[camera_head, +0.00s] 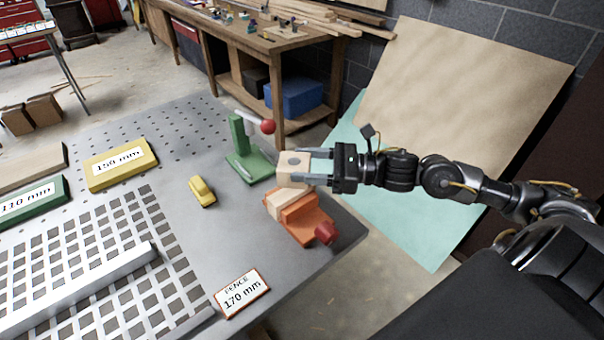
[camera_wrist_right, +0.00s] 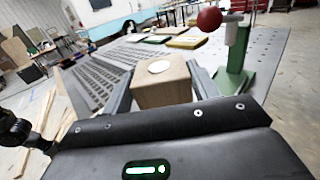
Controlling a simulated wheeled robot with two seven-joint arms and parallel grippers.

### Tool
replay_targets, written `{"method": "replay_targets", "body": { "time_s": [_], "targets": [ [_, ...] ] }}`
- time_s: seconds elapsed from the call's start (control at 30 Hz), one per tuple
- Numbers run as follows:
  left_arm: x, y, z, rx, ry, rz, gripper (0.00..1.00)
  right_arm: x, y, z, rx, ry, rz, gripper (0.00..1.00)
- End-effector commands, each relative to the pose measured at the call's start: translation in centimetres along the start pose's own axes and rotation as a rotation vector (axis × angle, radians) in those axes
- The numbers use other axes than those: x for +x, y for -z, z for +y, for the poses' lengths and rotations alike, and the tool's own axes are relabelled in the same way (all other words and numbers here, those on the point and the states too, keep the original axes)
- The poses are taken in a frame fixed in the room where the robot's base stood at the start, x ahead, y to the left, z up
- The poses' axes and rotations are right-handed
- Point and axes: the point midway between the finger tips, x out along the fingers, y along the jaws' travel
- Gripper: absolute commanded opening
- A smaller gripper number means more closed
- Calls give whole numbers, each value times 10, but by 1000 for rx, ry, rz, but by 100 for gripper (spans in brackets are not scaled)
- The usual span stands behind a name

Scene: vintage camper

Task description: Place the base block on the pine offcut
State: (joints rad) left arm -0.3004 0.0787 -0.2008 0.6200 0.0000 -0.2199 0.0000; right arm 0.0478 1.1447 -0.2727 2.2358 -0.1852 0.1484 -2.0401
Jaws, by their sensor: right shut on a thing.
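My right gripper (camera_head: 308,167) is shut on a pale wooden block with a round mark on top, which I take for the base block (camera_head: 291,170). In the right wrist view the base block (camera_wrist_right: 162,86) sits upright between the two fingers, its round mark showing white. A pale wooden piece (camera_head: 281,205), perhaps the pine offcut, lies against the orange clamp (camera_head: 303,221), just below the held block in the head view. I cannot tell whether the two touch. My left gripper is out of view.
A green toggle clamp (camera_head: 247,162) with a red ball stands close behind the held block; it also shows in the right wrist view (camera_wrist_right: 236,62).

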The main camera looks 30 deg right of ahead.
Motion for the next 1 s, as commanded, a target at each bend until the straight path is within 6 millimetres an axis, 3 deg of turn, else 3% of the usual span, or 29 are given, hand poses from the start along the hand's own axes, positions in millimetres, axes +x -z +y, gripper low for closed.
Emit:
{"method": "replay_targets", "body": {
  "time_s": [0.37, 0.6, 1.0],
  "targets": [
    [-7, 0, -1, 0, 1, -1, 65, 10, 16, -10, 0, 2, -2, 34],
    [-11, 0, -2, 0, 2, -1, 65, 10, 46, -10, 0, 2, 0, 34],
    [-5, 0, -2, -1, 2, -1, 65, 10, 51, -10, -2, 1, -1, 34]
  ]
}}
